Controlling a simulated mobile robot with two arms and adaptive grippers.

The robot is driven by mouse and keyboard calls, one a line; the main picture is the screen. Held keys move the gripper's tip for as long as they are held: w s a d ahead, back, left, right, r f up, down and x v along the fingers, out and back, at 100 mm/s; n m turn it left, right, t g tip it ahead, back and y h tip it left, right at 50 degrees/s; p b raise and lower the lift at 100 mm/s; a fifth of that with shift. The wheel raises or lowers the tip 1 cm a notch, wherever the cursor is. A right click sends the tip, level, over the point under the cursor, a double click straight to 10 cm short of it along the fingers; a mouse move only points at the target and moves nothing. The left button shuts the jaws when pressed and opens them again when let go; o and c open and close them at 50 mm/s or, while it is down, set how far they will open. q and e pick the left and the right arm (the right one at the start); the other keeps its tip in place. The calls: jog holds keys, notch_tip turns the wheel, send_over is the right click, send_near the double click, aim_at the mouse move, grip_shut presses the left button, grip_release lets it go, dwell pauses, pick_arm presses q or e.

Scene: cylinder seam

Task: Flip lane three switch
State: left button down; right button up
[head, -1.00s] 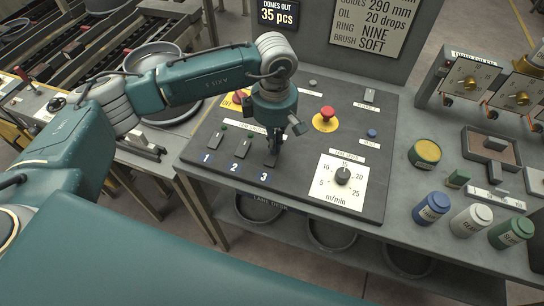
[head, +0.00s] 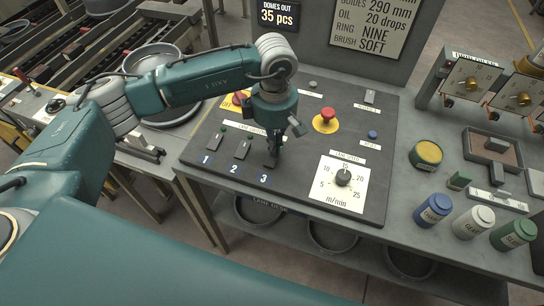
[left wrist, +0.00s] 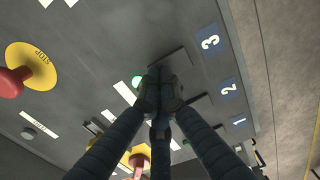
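The lane desk panel (head: 300,205) carries a row of lever switches with blue labels 1, 2 and 3. Switch one (head: 215,142) and switch two (head: 242,148) show clear of my gripper. My left gripper (head: 271,162) points down at the lane three switch, just behind label 3 (head: 263,178), and mostly hides it in the head view. In the left wrist view, the fingertips (left wrist: 160,92) are together over the lane three switch plate (left wrist: 170,59). Contact with the lever cannot be told. My right gripper is not in view.
A red mushroom button on a yellow disc (head: 326,120) stands right of my gripper; another (head: 240,98) is partly behind my arm. A speed dial (head: 343,177) and a blue button (head: 372,134) are on the right. Several jars (head: 433,208) stand further right.

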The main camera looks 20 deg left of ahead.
pick_arm(q)
jog(key=shift+r+p, duration=1.05)
jog(key=shift+r, duration=2.1)
